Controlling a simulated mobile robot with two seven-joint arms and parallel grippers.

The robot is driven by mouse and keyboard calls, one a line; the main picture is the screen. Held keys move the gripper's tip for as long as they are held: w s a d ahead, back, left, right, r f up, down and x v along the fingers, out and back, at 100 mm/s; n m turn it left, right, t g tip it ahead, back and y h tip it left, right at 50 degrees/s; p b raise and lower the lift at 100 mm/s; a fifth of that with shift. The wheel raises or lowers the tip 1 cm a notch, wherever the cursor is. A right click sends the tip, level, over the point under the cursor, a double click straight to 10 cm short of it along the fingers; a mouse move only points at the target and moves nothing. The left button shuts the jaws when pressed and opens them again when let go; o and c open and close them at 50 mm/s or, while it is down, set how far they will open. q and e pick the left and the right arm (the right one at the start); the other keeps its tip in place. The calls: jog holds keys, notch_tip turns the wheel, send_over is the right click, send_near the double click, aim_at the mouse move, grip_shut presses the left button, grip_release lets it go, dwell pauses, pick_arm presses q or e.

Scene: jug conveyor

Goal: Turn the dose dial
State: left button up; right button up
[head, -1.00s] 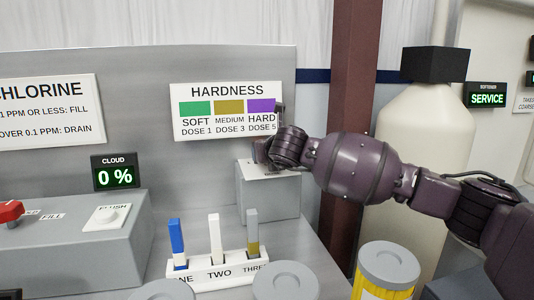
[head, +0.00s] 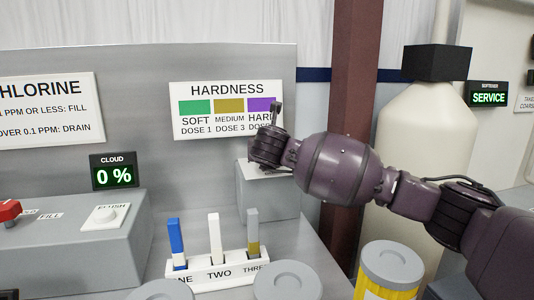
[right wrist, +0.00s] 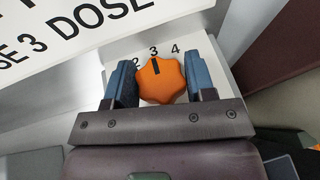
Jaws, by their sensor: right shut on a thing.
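The orange lobed dose dial (right wrist: 160,86) shows in the right wrist view, on a pale panel with the numbers 2, 3 and 4 visible. Its black mark points at 3. My right gripper (right wrist: 158,78) is shut on the dial, one blue finger on each side. In the head view, my right gripper is over the grey dosing box (head: 268,203) and hides the dial. The hardness chart (head: 226,90) reads soft dose 1, medium dose 3 in olive, hard dose 5 in purple. Test strip three (head: 252,232) is grey with an olive lower part. My left gripper is out of view.
The strip holder (head: 218,272) also holds a blue-and-white strip and a white strip. Grey-lidded jars (head: 391,262) stand in front. A grey console with a red knob (head: 9,210) is at left. A brown post (head: 352,75) and cream tank (head: 420,140) stand behind my right arm.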

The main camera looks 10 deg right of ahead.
jog(key=o, duration=0.9)
jog(key=shift+c, duration=0.2)
jog(key=shift+o, duration=0.4)
pick_arm(q)
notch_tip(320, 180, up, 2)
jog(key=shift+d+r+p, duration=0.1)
jog(key=shift+p, duration=1.1)
pick_arm(e)
jog(key=v, duration=1)
jog(key=shift+s+r, duration=0.2)
jog(key=shift+s, duration=0.1)
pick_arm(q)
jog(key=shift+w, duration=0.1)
